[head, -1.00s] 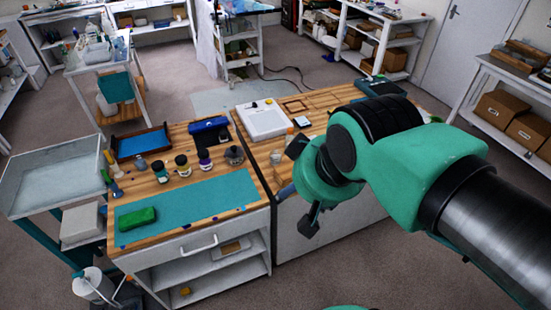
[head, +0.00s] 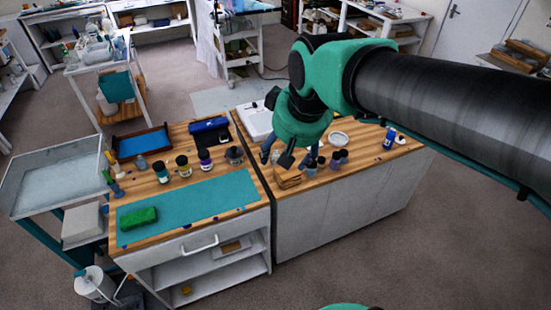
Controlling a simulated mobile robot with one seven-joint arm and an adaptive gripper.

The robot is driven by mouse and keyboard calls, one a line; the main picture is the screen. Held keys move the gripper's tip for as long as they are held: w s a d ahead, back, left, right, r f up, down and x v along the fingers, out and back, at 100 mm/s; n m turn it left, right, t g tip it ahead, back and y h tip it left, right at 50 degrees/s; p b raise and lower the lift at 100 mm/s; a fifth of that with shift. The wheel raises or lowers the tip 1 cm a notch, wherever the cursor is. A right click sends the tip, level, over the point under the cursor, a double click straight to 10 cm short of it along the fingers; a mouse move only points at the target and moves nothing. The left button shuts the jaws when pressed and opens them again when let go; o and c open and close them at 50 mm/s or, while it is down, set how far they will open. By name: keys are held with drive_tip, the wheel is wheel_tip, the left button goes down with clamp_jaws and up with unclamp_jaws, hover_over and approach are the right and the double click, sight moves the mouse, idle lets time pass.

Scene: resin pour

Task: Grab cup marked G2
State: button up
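No marking G2 can be read in the head view, so I cannot tell which container is the cup. Several small dark and bluish containers (head: 336,161) stand near the front edge of the right-hand wooden worktop (head: 372,158), beside a small wooden block (head: 287,178). My gripper (head: 279,130) is over the left part of this worktop, with its two dark fingertips spread apart. It appears empty. My gripper and wrist hide part of the worktop and some items behind them.
A white round dish (head: 339,138) and a blue-and-white container (head: 389,139) stand farther right on the worktop. A white device (head: 255,121) is behind my gripper.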

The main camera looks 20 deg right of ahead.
drive_tip(key=w+d+f+g+p, duration=0.1)
drive_tip(key=w+d+f, duration=0.15)
drive_tip(key=w, duration=0.55)
drive_tip(key=w+d+f+n+p, duration=0.1)
drive_tip(key=w+d+f, duration=0.15)
drive_tip(key=w, duration=0.55)
drive_tip(key=w+d+f+g+p, duration=0.1)
drive_tip(key=w+d+f, duration=0.15)
drive_tip(key=w, duration=0.55)
drive_tip(key=w+d+f+p, duration=0.1)
drive_tip(key=w+d+f, duration=0.3)
drive_tip(key=w+f, duration=0.3)
drive_tip(key=w+d+f+g+p, duration=0.1)
drive_tip(key=w+d+f, duration=0.2)
drive_tip(key=w+f, duration=0.4)
wheel_tip(320, 180, down, 8)
drive_tip(key=shift+d+n, duration=0.35)
drive_tip(key=shift+n, duration=0.05)
drive_tip(key=shift+f, duration=0.15)
hover_over(275, 155)
drive_tip(key=s, duration=0.3)
drive_tip(key=shift+w+a+f, duration=0.1)
drive_tip(key=shift+f, duration=4)
drive_tip(key=shift+f, duration=0.1)
drive_tip(key=shift+w+a+f, duration=0.15)
drive_tip(key=shift+f, duration=1.1)
drive_tip(key=shift+w+a+f, duration=0.1)
drive_tip(key=shift+w+f, duration=0.05)
drive_tip(key=shift+f, duration=1.1)
